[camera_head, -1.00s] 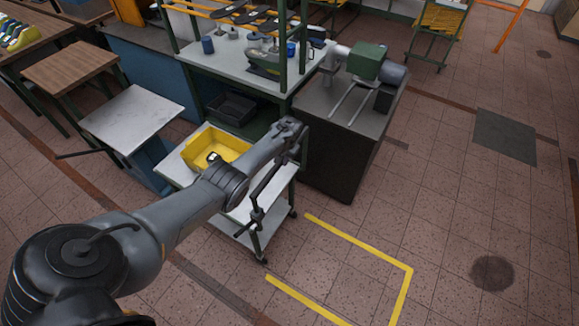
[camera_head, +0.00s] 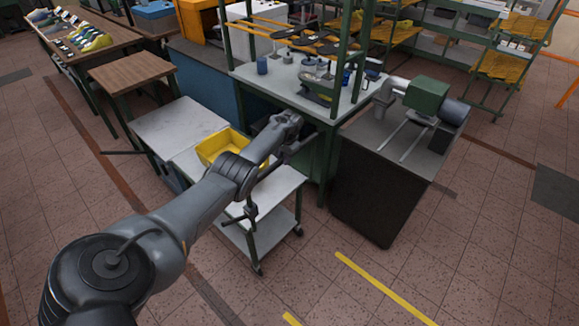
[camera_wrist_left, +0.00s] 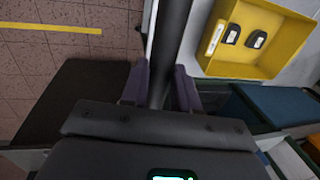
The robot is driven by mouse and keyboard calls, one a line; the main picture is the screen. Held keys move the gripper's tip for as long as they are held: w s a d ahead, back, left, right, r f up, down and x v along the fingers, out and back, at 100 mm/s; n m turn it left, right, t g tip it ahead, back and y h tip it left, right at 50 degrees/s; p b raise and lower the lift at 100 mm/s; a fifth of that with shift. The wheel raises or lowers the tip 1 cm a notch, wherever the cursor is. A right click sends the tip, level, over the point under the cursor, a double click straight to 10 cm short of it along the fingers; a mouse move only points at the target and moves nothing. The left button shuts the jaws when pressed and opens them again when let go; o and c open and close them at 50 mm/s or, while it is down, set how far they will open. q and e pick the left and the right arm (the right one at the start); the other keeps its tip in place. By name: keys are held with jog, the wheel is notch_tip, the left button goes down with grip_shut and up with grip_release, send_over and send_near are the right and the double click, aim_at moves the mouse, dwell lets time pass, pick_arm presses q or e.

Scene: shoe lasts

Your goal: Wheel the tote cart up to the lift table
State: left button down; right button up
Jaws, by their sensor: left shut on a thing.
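The tote cart (camera_head: 270,194) has a pale top, a lower shelf and casters, and carries a yellow tote (camera_head: 212,150). In the left wrist view the tote (camera_wrist_left: 262,70) holds two small dark-topped pieces. The lift table (camera_head: 178,122) has a pale flat top and stands just left of the cart. Their facing edges look very close; I cannot tell whether they touch. My left gripper (camera_wrist_left: 162,92) is shut around the cart's dark handle bar (camera_wrist_left: 174,30), on the side away from the lift table. In the head view my arm hides part of the cart and handle.
A green-framed workbench (camera_head: 290,82) stands behind the cart. A dark cabinet with a green machine (camera_head: 427,96) stands to its right. A wooden table (camera_head: 130,70) is beyond the lift table. Yellow floor lines (camera_head: 385,287) mark open tiled floor at front right.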

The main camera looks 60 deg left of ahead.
pick_arm(q)
jog(key=shift+s+a+f, duration=0.15)
jog(key=shift+a+f, duration=0.05)
jog(key=shift+a, duration=0.1)
pick_arm(e)
jog(key=shift+d+f, duration=0.25)
jog(key=shift+d, duration=0.1)
pick_arm(q)
jog(key=c, duration=1.3)
grip_release()
jog(key=shift+o, duration=1.2)
jog(key=shift+s+a, duration=0.1)
jog(key=shift+a, duration=0.1)
jog(key=shift+o, duration=1.1)
jog(key=shift+a+r, duration=0.2)
pick_arm(e)
jog(key=shift+w+a, duration=0.1)
jog(key=shift+a, duration=0.4)
pick_arm(q)
jog(key=shift+d, duration=0.1)
pick_arm(e)
jog(key=shift+r, duration=0.1)
